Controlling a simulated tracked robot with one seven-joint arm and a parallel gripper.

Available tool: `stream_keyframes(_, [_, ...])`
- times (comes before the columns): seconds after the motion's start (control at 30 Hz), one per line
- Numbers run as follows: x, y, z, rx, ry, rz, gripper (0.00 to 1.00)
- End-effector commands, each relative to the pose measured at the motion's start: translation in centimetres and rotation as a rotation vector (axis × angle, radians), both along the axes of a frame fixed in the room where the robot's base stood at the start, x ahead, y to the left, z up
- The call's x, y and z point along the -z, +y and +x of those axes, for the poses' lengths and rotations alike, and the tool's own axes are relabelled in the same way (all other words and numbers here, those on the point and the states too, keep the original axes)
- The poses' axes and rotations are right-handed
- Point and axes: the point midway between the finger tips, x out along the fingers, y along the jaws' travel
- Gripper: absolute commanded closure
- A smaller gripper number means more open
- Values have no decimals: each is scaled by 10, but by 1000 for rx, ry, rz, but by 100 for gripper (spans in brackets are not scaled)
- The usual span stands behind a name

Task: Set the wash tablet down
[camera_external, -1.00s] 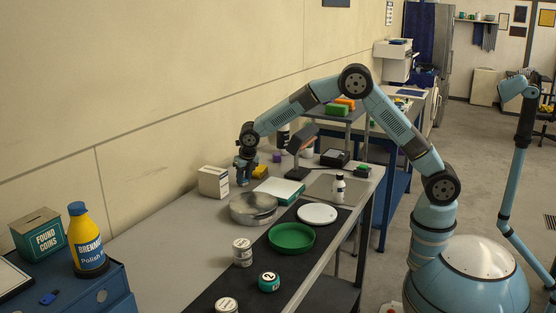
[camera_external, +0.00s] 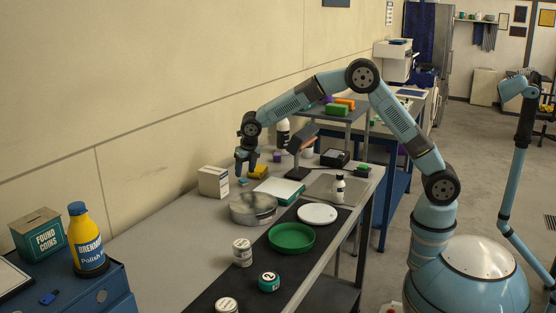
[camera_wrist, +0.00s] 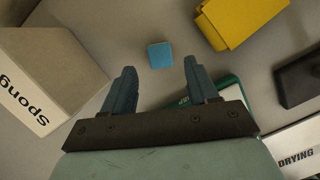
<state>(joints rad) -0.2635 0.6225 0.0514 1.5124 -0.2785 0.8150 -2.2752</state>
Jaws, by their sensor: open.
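The wash tablet looks to be the small blue cube (camera_wrist: 160,55) on the grey bench top. It lies in front of my gripper's fingertips in the wrist view, apart from both. It also shows as a small blue spot (camera_external: 243,182) under my gripper in the external view. My gripper (camera_wrist: 158,72) is open and empty, and it also shows above the bench (camera_external: 246,172) in the external view. The cube sits between a white sponge box (camera_wrist: 55,75) and a yellow block (camera_wrist: 240,20).
A round metal pan (camera_external: 254,209), a green-edged white board (camera_external: 279,191), a green dish (camera_external: 291,238) and a white plate (camera_external: 317,214) stand nearby. A dark block (camera_wrist: 299,78) lies right of the yellow block. Bare bench surrounds the cube.

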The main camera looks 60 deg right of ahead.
Motion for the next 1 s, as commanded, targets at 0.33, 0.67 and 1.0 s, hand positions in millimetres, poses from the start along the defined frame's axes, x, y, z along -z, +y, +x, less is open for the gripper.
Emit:
stream_keyframes(0.33, [-58, 6, -15, 2, -1, 1, 41])
stream_keyframes(0.67, [-73, 8, -19, 1, 0, 0, 41])
stream_keyframes(1.0, [-125, -26, -61, 269, -53, 79, 41])
